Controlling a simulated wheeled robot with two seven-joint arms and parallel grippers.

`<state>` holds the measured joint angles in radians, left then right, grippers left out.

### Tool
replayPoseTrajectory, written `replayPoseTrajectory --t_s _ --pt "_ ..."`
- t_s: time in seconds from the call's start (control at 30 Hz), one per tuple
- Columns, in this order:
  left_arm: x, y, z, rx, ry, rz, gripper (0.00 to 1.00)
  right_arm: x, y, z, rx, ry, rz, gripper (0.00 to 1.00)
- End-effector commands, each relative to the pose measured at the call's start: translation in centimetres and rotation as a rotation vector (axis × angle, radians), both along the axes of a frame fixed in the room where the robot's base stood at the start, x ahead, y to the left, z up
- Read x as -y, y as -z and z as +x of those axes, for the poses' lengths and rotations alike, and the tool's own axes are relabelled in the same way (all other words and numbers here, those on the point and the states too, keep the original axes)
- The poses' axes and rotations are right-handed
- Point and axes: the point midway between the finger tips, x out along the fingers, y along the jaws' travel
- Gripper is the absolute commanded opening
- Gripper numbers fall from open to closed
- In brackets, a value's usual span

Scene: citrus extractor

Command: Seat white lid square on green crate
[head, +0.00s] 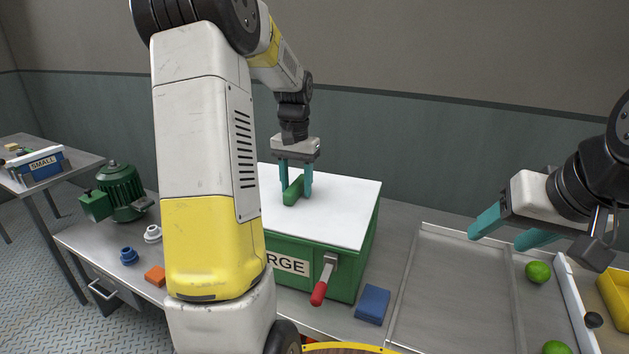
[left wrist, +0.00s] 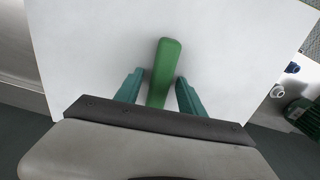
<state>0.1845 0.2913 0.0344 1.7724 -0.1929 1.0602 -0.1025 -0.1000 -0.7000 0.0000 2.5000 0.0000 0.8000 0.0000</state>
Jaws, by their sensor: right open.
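The white lid (head: 340,205) lies on top of the green crate (head: 340,278), and its visible right and front edges run close along the crate's rim. Its left part is hidden behind my left arm in the head view. A green handle (head: 293,190) stands on the lid; it also shows in the left wrist view (left wrist: 164,75). My left gripper (head: 296,192) is open, its teal fingers on either side of the handle with gaps visible. My right gripper (head: 500,230) is open and empty above the tray at the right.
A red-handled lever (head: 321,285) sticks out at the crate's front. A blue block (head: 372,304) lies beside the crate. A grey tray (head: 440,290) and limes (head: 538,272) are at the right.

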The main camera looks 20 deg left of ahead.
Motion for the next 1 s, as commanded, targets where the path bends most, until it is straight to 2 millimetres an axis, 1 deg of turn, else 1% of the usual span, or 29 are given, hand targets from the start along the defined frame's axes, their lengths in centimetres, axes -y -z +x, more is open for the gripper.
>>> replayPoseTrajectory --t_s 0.27,0.37,0.47,0.6,0.73,0.83,1.0 --pt "0.0 0.0 0.0 -0.001 0.0 0.0 0.51 0.0 0.0 0.0 0.0 0.0 0.0 0.57" --pt "0.0 -0.4 0.0 0.001 0.0 0.0 0.51 0.0 0.0 0.0 0.0 0.0 0.0 0.57" --pt "0.0 -1.7 0.1 0.002 0.0 0.001 0.51 0.0 0.0 0.0 0.0 0.0 0.0 0.57" --pt "0.0 -4.2 0.1 0.004 -0.001 0.001 0.51 0.0 0.0 0.0 0.0 0.0 0.0 0.57" --pt "0.0 -6.2 0.1 0.003 -0.001 0.0 0.51 0.0 0.0 0.0 0.0 0.0 0.0 0.57" --pt "0.0 -7.3 0.1 0.002 -0.001 0.0 0.51 0.0 0.0 0.0 0.0 0.0 0.0 0.57" --pt "0.0 -7.8 0.0 -0.001 0.0 0.0 0.51 0.0 0.0 0.0 0.0 0.0 0.0 0.57"
